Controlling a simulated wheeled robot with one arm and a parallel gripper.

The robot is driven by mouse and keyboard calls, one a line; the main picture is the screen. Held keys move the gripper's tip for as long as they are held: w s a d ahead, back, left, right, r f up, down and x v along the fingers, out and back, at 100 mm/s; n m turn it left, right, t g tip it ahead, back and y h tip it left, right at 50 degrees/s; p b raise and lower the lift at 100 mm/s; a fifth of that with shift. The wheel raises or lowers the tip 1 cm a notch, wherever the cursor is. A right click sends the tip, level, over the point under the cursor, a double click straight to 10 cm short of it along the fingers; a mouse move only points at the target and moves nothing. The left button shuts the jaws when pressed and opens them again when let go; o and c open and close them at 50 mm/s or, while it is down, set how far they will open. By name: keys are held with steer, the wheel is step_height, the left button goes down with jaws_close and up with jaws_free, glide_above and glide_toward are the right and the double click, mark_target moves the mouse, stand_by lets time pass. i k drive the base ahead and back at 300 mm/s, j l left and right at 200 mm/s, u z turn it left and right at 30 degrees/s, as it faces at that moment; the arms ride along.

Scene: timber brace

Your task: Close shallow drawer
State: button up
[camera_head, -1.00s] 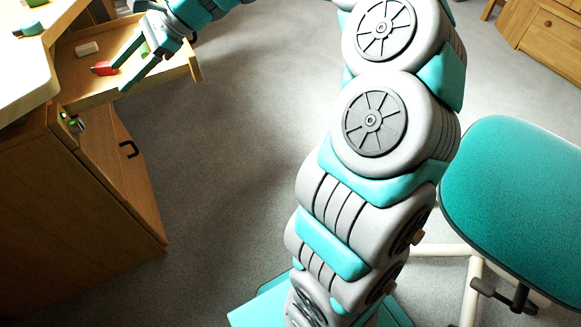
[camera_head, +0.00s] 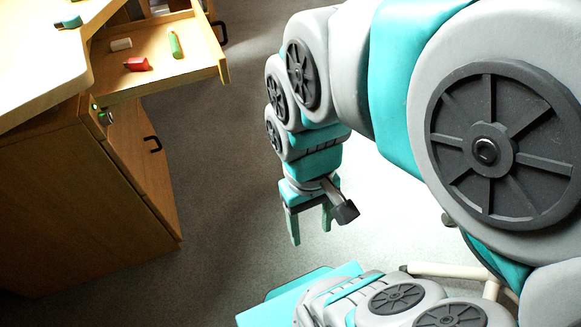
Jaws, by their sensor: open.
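The shallow drawer (camera_head: 192,62) stands pulled out from under the desk top at the upper left. My gripper (camera_head: 310,236) hangs in the middle of the view, to the right of and below the drawer in the picture. Its two fingers point down and are apart, with nothing between them. It is clear of the drawer and touches nothing that I can see.
The wooden desk (camera_head: 50,60) has a teal object (camera_head: 68,22) on its top. Grey floor (camera_head: 220,190) lies open between the desk and my arm. A pale chair leg (camera_head: 450,271) shows at lower right.

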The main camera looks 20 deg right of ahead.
mark_target(203, 57)
steer(key=i+j+u, duration=0.1)
steer(key=i+u, duration=0.15)
steer(key=i, duration=0.15)
steer(key=i+l+u, duration=0.15)
steer(key=l, duration=0.2)
steer(key=i+l+u, duration=0.2)
steer(key=l, duration=0.15)
steer(key=i+l+u, duration=0.15)
steer(key=l, duration=0.2)
steer(key=i+l+u, duration=0.2)
steer(key=l, duration=0.2)
steer(key=k, duration=0.05)
